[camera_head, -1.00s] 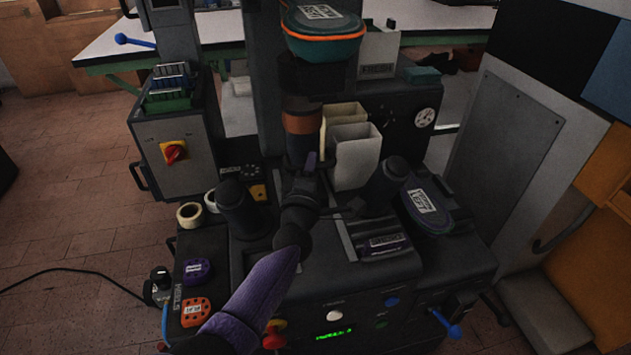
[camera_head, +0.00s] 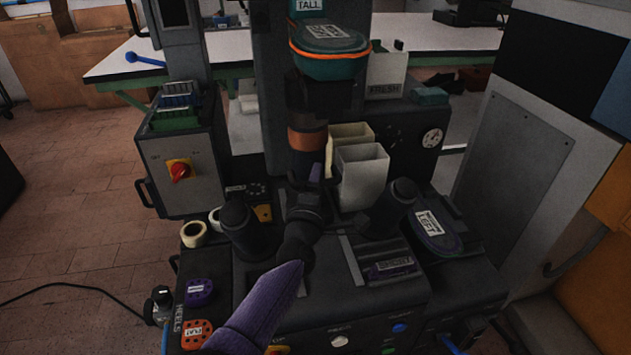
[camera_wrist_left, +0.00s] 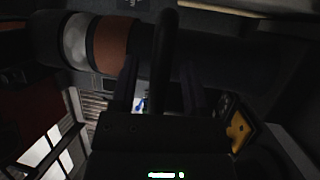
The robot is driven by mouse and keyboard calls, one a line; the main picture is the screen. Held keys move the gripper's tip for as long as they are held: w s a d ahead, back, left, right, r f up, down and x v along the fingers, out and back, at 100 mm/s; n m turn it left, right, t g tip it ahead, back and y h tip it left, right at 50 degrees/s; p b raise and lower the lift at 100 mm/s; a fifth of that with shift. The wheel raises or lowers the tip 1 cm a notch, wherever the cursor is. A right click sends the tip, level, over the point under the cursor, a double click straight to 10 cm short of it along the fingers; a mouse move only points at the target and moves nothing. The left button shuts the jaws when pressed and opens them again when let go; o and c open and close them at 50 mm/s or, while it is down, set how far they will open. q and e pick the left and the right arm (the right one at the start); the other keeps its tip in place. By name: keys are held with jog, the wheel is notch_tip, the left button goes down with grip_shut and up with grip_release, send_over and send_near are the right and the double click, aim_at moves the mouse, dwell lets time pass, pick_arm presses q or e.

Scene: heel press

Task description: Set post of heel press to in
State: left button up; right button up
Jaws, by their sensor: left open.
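The heel press has a dark upright body. A dark cylinder with a brown-orange band (camera_head: 307,138) hangs at its middle, below the green-and-orange heel piece (camera_head: 330,60). I cannot tell for certain which part is the post. My left gripper (camera_head: 316,174) is just below and in front of the banded cylinder, and the wrist hides part of what it faces. In the left wrist view the banded cylinder (camera_wrist_left: 107,46) lies across the top. A dark bar (camera_wrist_left: 165,50) runs between the two open fingers, and contact is unclear. My right gripper is not in view.
Cream and white bins (camera_head: 362,175) stand close right of my gripper. Black upright cylinders stand left (camera_head: 245,230) and right (camera_head: 392,207) of my forearm. A piece labelled LEFT (camera_head: 436,232) lies at right. A cabinet with a red knob (camera_head: 180,172) stands at left.

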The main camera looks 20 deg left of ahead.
pick_arm(q)
jog(key=shift+s, duration=0.1)
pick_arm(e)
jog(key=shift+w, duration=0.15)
pick_arm(q)
jog(key=p+v, duration=0.3)
jog(key=v, duration=0.6)
jog(key=shift+s, duration=0.35)
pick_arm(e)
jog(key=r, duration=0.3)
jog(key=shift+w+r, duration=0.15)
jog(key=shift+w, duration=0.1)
pick_arm(q)
jog(key=shift+s+d+f, duration=0.1)
jog(key=shift+f, duration=0.05)
